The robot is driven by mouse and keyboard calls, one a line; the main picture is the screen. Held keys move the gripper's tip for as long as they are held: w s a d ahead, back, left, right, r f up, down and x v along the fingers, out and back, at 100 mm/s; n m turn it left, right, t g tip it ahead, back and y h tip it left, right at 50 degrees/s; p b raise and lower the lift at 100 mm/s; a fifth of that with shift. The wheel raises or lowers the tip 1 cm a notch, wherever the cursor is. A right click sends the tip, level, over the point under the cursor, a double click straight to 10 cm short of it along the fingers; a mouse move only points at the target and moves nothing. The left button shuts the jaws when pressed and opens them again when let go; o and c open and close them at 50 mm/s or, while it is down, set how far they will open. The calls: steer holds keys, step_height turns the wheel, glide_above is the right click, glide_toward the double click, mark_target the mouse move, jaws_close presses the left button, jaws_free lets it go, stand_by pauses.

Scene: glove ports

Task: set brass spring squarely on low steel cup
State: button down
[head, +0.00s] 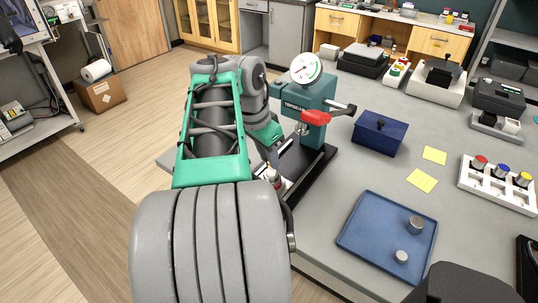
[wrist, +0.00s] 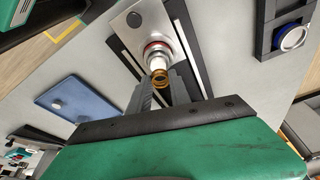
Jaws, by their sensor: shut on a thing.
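My gripper (wrist: 157,86) is shut on the brass spring (wrist: 159,77), which shows as a small gold ring between the fingertips in the wrist view. Beyond it is a white post with a red ring (wrist: 156,55) on a pale metal plate; I cannot tell whether the spring touches it. In the head view my arm hides the fingertips and spring. Two steel cups stand on the blue tray: a taller one (head: 416,224) at the back and a lower one (head: 401,256) in front. The tray also shows in the wrist view (wrist: 72,95).
A teal press (head: 310,95) with a dial and red lever stands beside my arm on a dark base. A dark blue box (head: 380,133), yellow notes (head: 421,180) and a white button panel (head: 497,185) lie to the right. Grey bench is clear between the press and tray.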

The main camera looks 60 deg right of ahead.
steer(key=shift+f+b, duration=1.1)
steer(key=shift+f, duration=0.05)
steer(key=c, duration=1.1)
jaws_free()
steer(key=shift+r, duration=0.1)
steer(key=shift+r, duration=0.1)
steer(key=p+v, duration=0.3)
steer(key=v, duration=0.4)
steer(key=shift+r, duration=0.3)
